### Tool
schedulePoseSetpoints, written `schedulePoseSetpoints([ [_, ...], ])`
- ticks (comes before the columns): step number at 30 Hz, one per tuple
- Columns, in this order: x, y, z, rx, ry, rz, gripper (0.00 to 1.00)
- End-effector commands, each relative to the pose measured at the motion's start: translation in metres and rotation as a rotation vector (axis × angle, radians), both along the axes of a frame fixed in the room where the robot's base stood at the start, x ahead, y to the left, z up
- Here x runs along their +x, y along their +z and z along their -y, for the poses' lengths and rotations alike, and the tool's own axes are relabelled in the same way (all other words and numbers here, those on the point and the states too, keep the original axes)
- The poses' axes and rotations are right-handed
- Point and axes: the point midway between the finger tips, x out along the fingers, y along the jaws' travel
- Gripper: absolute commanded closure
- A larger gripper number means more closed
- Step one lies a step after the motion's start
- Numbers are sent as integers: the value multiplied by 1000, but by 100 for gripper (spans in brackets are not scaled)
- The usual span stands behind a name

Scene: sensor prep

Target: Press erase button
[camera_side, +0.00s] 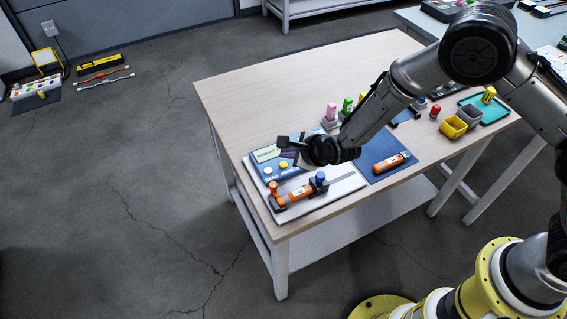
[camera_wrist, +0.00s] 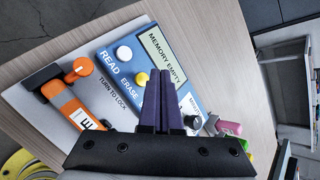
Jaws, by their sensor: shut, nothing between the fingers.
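The blue panel (camera_side: 259,169) lies on a pale board at the table's near-left corner. In the wrist view its yellow button (camera_wrist: 141,79) sits by the word ERASE, and its white button (camera_wrist: 124,52) sits by READ. Both buttons also show in the side view, the yellow one (camera_side: 283,164) nearer my gripper. The display (camera_wrist: 162,55) reads MEMORY EMPTY. My gripper (camera_wrist: 160,73) is shut and empty. Its dark purple fingers appear over the panel, just right of the yellow button in the wrist view. I cannot tell the height gap; no contact with the button is visible.
An orange device (camera_side: 297,194) lies beside the panel, between an orange knob (camera_side: 273,187) and a blue knob (camera_side: 320,179). A blue mat (camera_side: 376,146) holds another orange device (camera_side: 390,162). The table's far-left area is clear.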

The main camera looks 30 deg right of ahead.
Motion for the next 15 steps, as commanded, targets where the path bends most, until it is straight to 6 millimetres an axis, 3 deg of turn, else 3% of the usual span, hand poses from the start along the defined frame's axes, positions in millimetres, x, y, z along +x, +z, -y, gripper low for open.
schedulePoseSetpoints([
  [6,0,-11,0,1,1,1,100],
  [15,0,-13,0,1,1,1,100],
])
